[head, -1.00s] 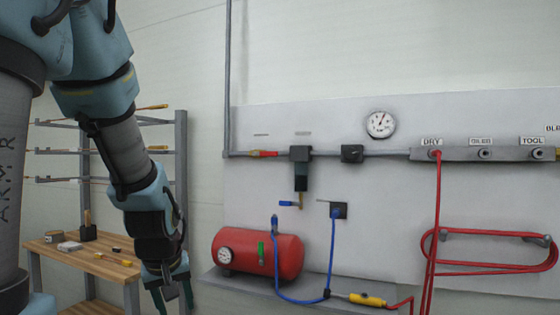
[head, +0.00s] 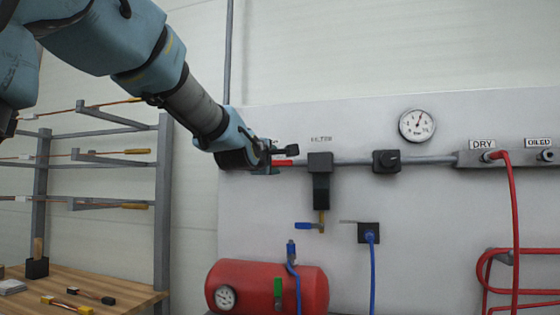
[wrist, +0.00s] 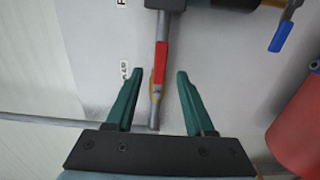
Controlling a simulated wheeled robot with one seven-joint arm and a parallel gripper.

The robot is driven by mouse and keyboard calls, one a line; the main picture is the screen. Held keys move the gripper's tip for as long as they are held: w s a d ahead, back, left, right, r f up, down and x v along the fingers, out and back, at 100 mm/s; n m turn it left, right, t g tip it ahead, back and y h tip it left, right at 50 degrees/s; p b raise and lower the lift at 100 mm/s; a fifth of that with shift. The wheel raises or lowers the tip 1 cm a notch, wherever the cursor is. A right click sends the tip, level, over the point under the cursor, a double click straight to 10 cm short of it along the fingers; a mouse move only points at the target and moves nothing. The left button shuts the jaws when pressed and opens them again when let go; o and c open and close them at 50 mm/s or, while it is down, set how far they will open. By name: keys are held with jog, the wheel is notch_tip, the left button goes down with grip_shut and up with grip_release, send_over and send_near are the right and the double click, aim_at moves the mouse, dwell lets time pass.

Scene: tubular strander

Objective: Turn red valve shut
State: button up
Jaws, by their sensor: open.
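The red valve has a red lever (head: 283,163) on the grey air pipe, left of the filter, partly hidden by my gripper in the head view. In the wrist view the red lever (wrist: 161,62) lies along the pipe, with a brass valve body (wrist: 154,86) at its near end. My gripper (head: 281,160) is at the valve in the head view. In the wrist view my gripper (wrist: 158,75) is open, its green fingers on either side of the pipe and valve, with a gap visible on both sides. I cannot tell how deep the fingers reach.
The black filter (head: 320,180) with a blue drain lever (head: 306,226) sits just right of the valve. A black regulator (head: 386,161) and gauge (head: 417,125) are farther right. A red tank (head: 270,287) stands below. A rack (head: 163,210) and wooden bench (head: 120,290) are at left.

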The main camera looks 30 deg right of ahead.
aim_at(281, 163)
jog(key=p+x, duration=0.1)
jog(key=x, duration=0.4)
jog(key=shift+d, duration=0.1)
grip_shut()
dwell(0.3)
jog(key=shift+f, duration=0.1)
dwell(0.9)
